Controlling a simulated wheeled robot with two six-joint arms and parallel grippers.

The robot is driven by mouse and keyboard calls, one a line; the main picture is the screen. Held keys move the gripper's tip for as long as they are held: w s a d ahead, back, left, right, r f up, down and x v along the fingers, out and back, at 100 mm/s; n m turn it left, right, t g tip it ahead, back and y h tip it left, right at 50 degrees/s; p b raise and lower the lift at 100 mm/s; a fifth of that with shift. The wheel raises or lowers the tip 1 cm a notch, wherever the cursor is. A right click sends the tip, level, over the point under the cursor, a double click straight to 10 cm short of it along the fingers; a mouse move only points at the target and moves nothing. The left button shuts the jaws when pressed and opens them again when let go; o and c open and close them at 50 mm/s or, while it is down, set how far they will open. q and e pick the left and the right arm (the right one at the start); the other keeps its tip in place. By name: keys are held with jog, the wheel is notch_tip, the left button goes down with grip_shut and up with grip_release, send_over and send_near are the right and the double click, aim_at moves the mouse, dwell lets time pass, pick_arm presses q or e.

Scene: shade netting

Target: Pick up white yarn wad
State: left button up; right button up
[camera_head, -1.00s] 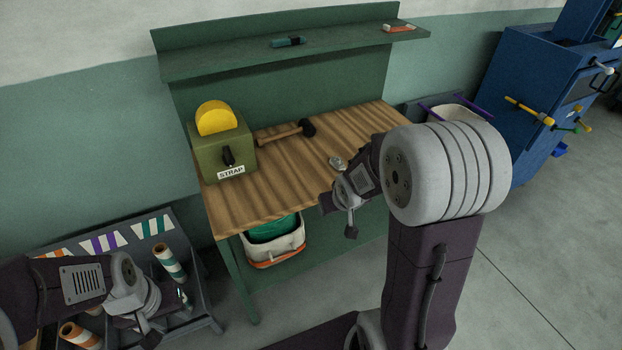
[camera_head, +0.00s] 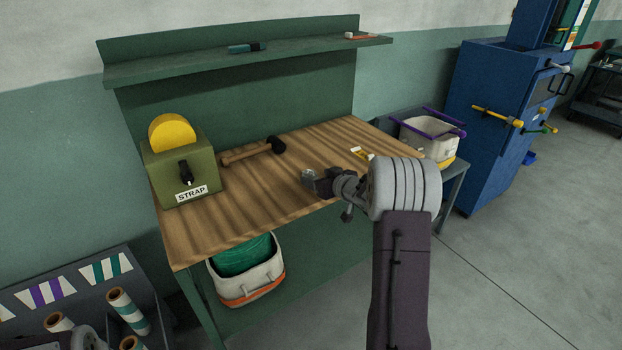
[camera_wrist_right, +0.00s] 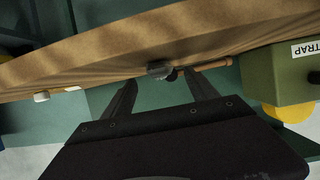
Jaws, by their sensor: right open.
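A small pale grey lump (camera_head: 308,174), which looks like the white yarn wad, lies on the wooden bench top (camera_head: 240,200) near its front edge. My right gripper (camera_head: 316,184) is just in front of it at bench height, partly covering it.
A mallet (camera_head: 252,152) lies behind the lump, left of it in the head view. An olive STRAP box (camera_head: 180,170) stands at the bench's left. A small yellow-and-white item (camera_head: 362,153) lies to the right. A shelf (camera_head: 250,60) runs above; a bin (camera_head: 247,282) sits below.

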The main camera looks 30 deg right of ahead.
aim_at(315, 176)
jog(key=x, duration=0.3)
jog(key=shift+w+f, duration=0.25)
jog(key=shift+w, duration=0.05)
jog(key=shift+s+r, duration=0.1)
jog(key=c, duration=1.4)
jog(key=r+p, duration=0.1)
jog(key=r, duration=0.1)
jog(key=r+p, duration=0.1)
jog(key=d+r+p, duration=0.1)
jog(key=r, duration=0.1)
jog(key=shift+w+r+p, duration=0.35)
jog(key=shift+c, duration=0.2)
jog(key=w+d+r+p, duration=0.5)
jog(key=w+d+p, duration=0.1)
jog(key=d+p, duration=0.2)
jog(key=shift+w+d+r, duration=0.15)
jog(key=shift+d, duration=0.05)
